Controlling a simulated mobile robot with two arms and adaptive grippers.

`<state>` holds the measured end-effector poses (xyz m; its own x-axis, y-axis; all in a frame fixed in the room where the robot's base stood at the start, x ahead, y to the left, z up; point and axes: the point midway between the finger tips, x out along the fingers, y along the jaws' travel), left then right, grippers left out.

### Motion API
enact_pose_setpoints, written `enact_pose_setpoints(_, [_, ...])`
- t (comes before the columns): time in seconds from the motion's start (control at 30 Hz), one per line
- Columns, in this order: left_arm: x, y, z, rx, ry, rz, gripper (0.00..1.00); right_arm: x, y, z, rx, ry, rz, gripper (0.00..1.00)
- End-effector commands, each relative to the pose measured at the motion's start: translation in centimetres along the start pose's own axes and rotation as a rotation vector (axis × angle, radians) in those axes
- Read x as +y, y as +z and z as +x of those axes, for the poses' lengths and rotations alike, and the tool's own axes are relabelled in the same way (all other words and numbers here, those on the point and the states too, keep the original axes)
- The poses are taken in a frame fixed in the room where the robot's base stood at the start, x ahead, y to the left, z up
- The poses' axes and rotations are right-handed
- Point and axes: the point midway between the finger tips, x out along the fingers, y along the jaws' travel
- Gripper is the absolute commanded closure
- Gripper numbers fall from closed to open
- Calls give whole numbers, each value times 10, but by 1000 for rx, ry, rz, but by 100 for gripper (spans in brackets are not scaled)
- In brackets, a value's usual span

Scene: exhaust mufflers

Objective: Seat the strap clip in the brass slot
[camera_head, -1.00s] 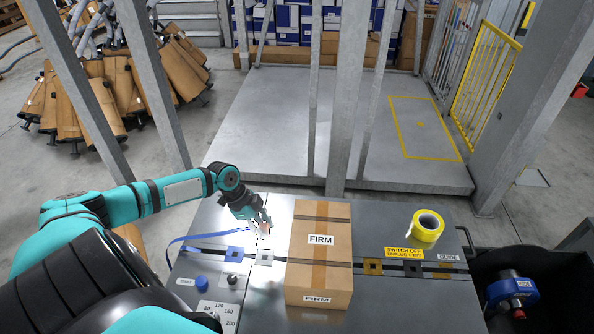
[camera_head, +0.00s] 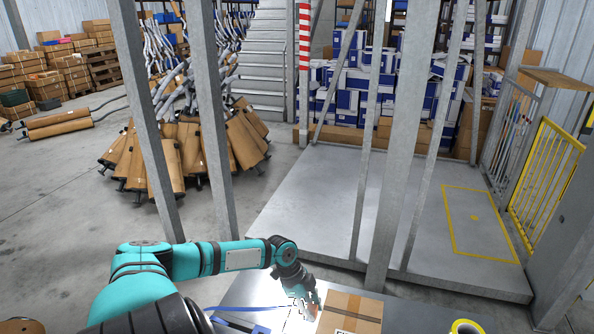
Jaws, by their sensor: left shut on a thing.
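My left gripper (camera_head: 309,309) reaches down over the grey work table near the bottom edge, just left of the cardboard box. It is shut on the strap clip, which is small and mostly hidden by the fingers. The blue strap (camera_head: 240,308) runs along the table to the left of the gripper. The brass slot is not in view; the table's front part is cut off by the lower edge. My right gripper is not in view.
The cardboard box (camera_head: 350,308) stands on the table right of the gripper. A yellow tape roll (camera_head: 466,326) is partly cut off at the bottom. Grey metal posts (camera_head: 402,160) rise beyond the table. Mufflers (camera_head: 180,155) are piled at the back left.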

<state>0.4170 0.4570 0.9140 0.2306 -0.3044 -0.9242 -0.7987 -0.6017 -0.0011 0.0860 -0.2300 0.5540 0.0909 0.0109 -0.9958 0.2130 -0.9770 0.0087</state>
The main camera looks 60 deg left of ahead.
Motion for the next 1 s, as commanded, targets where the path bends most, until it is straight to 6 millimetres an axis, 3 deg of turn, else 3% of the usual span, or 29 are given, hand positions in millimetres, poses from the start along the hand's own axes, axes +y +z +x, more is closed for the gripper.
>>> enact_pose_setpoints(1.0, [0,-143,61,4,0,1,100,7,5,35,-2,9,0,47])
